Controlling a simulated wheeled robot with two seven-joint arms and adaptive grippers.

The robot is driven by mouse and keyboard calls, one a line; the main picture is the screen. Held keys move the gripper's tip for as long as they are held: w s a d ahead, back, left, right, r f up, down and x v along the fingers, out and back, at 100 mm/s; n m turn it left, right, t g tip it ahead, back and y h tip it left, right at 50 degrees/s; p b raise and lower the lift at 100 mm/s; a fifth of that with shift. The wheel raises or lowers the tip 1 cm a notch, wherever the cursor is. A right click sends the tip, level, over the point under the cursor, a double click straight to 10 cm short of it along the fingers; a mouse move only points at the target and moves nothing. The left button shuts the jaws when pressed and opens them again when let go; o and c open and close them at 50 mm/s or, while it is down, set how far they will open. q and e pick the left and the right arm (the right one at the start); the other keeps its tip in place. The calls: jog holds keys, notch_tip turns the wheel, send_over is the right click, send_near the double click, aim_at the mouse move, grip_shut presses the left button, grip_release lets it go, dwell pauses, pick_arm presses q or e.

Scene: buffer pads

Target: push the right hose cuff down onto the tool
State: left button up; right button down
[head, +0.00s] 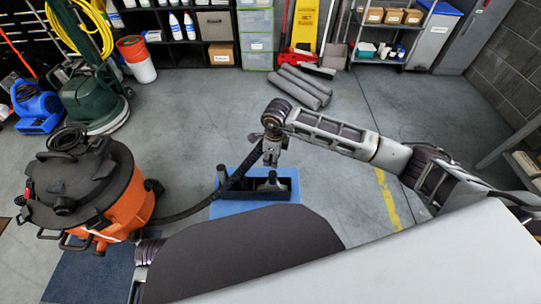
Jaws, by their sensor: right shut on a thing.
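My right gripper (271,157) points down above a dark open holder (262,197) and is shut on the end of the black hose. The hose (236,178) runs from the orange vacuum (120,205) along the floor and rises to the gripper. The hose cuff is mostly hidden at the jaws. A grey tool (271,183) stands in the right part of the holder, below the gripper. Another grey piece (222,176) shows at the holder's left end. I cannot tell whether the cuff touches the tool. My left gripper is not in view.
The holder stands on a blue base (228,209). Grey rolls (303,87) lie on the floor behind it. A green floor machine (92,98) and a blue blower (36,106) stand at the left. Shelves line the back. Floor right of the holder is clear.

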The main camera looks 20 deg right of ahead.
jog(key=shift+d+g, duration=0.1)
jog(key=shift+g, duration=0.2)
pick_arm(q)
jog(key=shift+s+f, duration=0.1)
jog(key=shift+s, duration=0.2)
pick_arm(e)
jog(key=shift+s, duration=0.1)
jog(key=shift+g, duration=0.3)
jog(key=shift+f, duration=0.1)
